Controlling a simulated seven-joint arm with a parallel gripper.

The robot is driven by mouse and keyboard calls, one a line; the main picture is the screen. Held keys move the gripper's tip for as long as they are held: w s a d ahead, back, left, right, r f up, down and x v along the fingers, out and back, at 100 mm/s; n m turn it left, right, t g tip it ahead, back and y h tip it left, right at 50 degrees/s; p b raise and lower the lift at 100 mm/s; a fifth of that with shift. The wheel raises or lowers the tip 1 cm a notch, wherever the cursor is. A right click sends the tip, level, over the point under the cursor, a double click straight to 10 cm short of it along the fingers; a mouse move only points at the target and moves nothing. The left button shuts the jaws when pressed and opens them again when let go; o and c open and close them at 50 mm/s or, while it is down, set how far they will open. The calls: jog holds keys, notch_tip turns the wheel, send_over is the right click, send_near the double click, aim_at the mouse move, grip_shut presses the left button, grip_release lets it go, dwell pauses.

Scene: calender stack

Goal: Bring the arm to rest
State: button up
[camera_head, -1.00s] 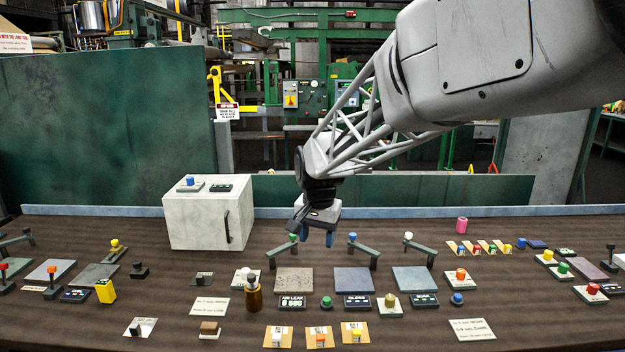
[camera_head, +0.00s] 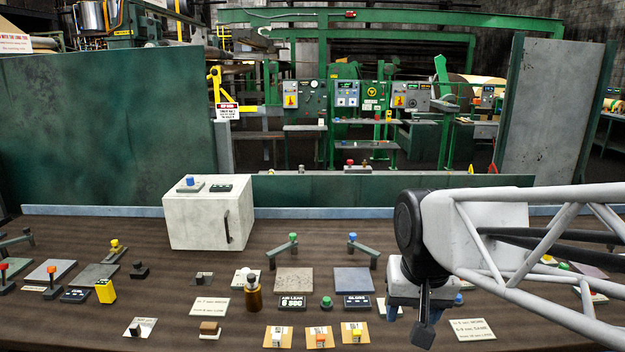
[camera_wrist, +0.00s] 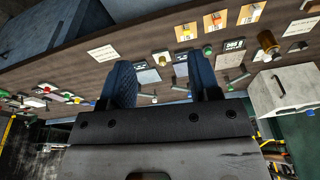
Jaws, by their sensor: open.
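My arm reaches in from the right in the head view, low over the right part of the table. My gripper (camera_head: 408,310) is near the front right of the table, above the panel area, with its fingers pointing down and forward. In the wrist view my gripper (camera_wrist: 158,82) shows two blue-grey fingers spread apart with nothing between them. The arm and gripper hide the third grey plate and most of the items at the right of the table.
The brown table (camera_head: 110,325) carries a white box (camera_head: 207,215) with a handle, a brown bottle (camera_head: 254,294), grey plates (camera_head: 354,281), levers and colored buttons. A white label card (camera_head: 473,329) lies right of the gripper. A green partition (camera_head: 110,130) stands behind the table.

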jog(key=s+d+f+n, duration=0.1)
jog(key=s+d+f, duration=0.1)
jog(key=s, duration=0.7)
jog(key=shift+d+f, duration=0.3)
jog(key=shift+f, duration=0.2)
dwell(0.5)
